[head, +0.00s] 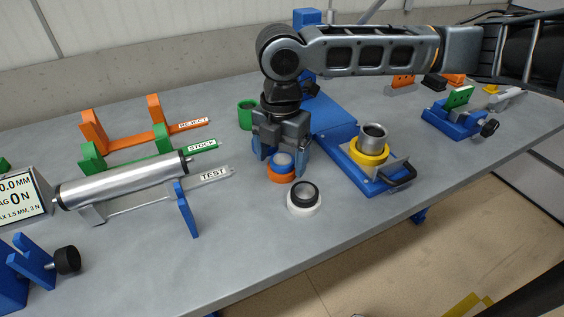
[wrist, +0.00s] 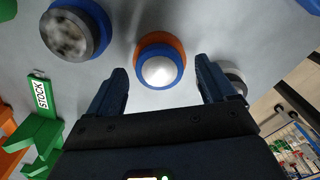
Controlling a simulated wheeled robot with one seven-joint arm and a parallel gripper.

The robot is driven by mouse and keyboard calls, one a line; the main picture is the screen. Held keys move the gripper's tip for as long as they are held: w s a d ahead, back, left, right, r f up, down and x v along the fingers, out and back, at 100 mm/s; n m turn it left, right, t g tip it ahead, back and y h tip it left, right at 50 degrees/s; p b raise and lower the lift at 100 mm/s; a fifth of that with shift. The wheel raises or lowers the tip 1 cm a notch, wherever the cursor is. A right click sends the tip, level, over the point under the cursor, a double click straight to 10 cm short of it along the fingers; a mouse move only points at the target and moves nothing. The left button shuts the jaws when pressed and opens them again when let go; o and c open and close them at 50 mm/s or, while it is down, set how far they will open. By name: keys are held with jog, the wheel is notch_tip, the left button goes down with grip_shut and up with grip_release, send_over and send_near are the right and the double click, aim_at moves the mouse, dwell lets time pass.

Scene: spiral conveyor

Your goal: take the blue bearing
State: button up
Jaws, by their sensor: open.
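The blue bearing (head: 283,160) sits on a round orange holder (head: 281,176). It has a blue ring and a pale, shiny centre. In the wrist view the blue bearing (wrist: 161,69) shows just ahead of and between the fingertips, with the orange holder (wrist: 160,40) around it. My gripper (head: 281,158) is open and points down over the bearing; in the wrist view my open gripper (wrist: 163,80) has a finger on each side. A gap shows between each finger and the bearing. The fingers hide part of the bearing in the head view.
A white holder with a dark ring (head: 304,197) stands close to my gripper. A green cup (head: 247,114) is behind it. A blue fixture with a yellow ring and metal cup (head: 370,150) is to the right. A metal roller (head: 122,180) on stands lies left. The front table is clear.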

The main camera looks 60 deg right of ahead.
jog(key=c, duration=1.1)
jog(key=shift+c, duration=0.2)
